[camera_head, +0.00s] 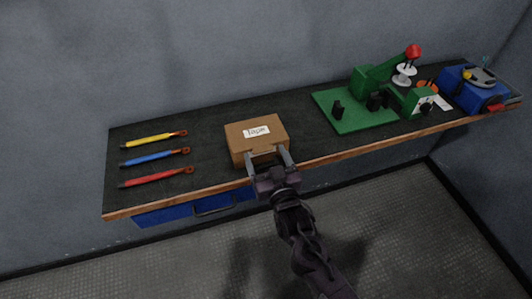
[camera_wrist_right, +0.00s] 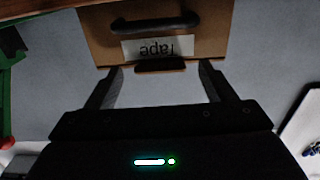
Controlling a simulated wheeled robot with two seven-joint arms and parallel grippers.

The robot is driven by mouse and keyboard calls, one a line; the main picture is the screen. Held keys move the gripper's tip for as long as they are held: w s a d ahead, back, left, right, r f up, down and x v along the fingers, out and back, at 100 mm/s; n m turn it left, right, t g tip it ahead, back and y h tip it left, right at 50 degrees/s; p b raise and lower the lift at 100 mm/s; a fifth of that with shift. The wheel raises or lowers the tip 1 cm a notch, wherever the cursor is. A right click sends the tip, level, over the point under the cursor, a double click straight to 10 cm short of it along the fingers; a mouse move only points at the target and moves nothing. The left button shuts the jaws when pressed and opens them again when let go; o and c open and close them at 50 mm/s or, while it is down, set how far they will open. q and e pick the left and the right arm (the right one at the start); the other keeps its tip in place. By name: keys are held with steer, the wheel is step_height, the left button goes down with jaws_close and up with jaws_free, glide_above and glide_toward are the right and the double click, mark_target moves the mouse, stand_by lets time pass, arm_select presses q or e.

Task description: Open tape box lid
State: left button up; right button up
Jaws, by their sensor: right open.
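The brown tape box (camera_head: 240,134) sits on the dark workbench with its lid closed and a white "Tape" label (camera_head: 257,131) on it. In the right wrist view the box (camera_wrist_right: 216,38) fills the upper middle, with the label upside down. A dark handle-like bar (camera_wrist_right: 155,22) and a small dark tab (camera_wrist_right: 160,65) show on it there. My right gripper (camera_head: 267,153) is open at the front edge of the box. Its fingers (camera_wrist_right: 161,70) are spread to either side of the tab and do not grip it. My left gripper is out of view.
Yellow, blue and red handled tools (camera_head: 155,157) lie left of the box on the workbench (camera_head: 205,160). A green base with a green and red device (camera_head: 372,84) stands to the right. A blue case (camera_head: 468,92) is at the far right. A blue drawer (camera_head: 170,215) is below the bench.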

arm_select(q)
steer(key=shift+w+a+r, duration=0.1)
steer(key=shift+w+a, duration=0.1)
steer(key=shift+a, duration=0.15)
arm_select(e)
steer(key=shift+w+a, duration=0.1)
steer(key=shift+w, duration=0.2)
